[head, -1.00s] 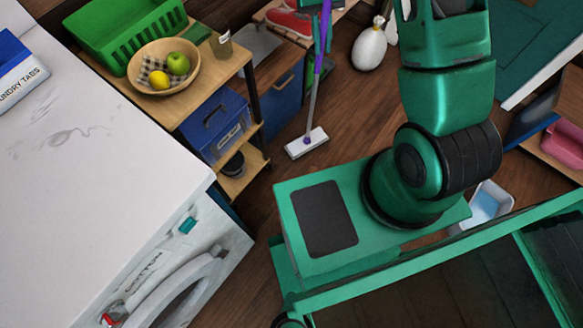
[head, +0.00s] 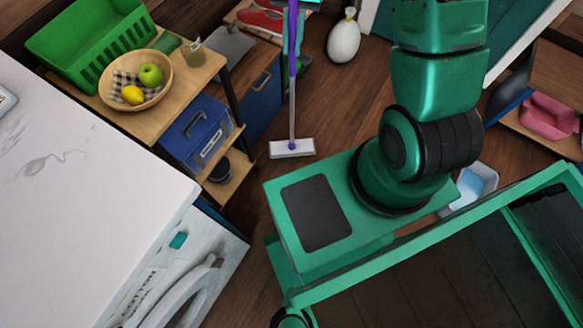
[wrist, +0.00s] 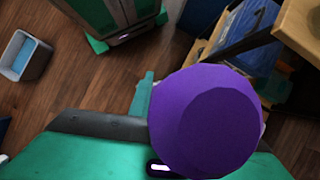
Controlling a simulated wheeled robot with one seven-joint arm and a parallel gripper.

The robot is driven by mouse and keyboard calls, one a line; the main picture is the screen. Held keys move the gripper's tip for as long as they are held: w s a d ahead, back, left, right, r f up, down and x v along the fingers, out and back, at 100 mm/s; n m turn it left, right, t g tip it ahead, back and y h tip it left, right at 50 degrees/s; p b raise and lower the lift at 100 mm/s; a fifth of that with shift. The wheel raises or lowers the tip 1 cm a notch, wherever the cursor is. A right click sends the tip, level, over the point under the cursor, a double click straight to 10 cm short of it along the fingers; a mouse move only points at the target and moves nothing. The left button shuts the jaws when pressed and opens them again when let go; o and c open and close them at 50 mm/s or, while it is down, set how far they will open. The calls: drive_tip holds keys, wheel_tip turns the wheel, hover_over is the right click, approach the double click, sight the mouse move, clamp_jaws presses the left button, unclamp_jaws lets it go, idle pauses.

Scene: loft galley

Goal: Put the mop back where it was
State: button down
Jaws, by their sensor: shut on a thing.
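The mop has a purple and grey handle (head: 291,70) and a flat white head (head: 292,148). It stands close to upright in the head view, between the wooden shelf unit and my base, its top cut off by the picture's edge. I cannot tell whether the head touches the floor. In the wrist view the round purple handle end (wrist: 205,122) is large and close and hides much of my gripper (wrist: 150,128). My gripper is shut on the mop handle; its fingertips are mostly hidden.
A white washing machine (head: 80,200) stands at left. Beside it a shelf unit (head: 158,120) holds a green basket (head: 95,45), a fruit bowl (head: 160,88) and a blue box (head: 197,135). A white bottle-like object (head: 344,42) is on the floor behind. Floor around the mop head is clear.

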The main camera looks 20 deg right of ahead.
drive_tip(key=s+a+r+m+t+y, duration=0.2)
drive_tip(key=s+a+r+m+t, duration=0.1)
drive_tip(key=s+a+r+m, duration=0.25)
wheel_tip(320, 180, down, 11)
drive_tip(key=d+m, duration=0.1)
drive_tip(key=shift+s+m+g, duration=0.15)
drive_tip(key=shift+m+g, duration=0.15)
drive_tip(key=shift+m, duration=0.05)
drive_tip(key=shift+d, duration=0.1)
drive_tip(key=c, duration=1.6)
unclamp_jaws()
drive_tip(key=shift+c, duration=0.2)
drive_tip(key=shift+r, duration=0.1)
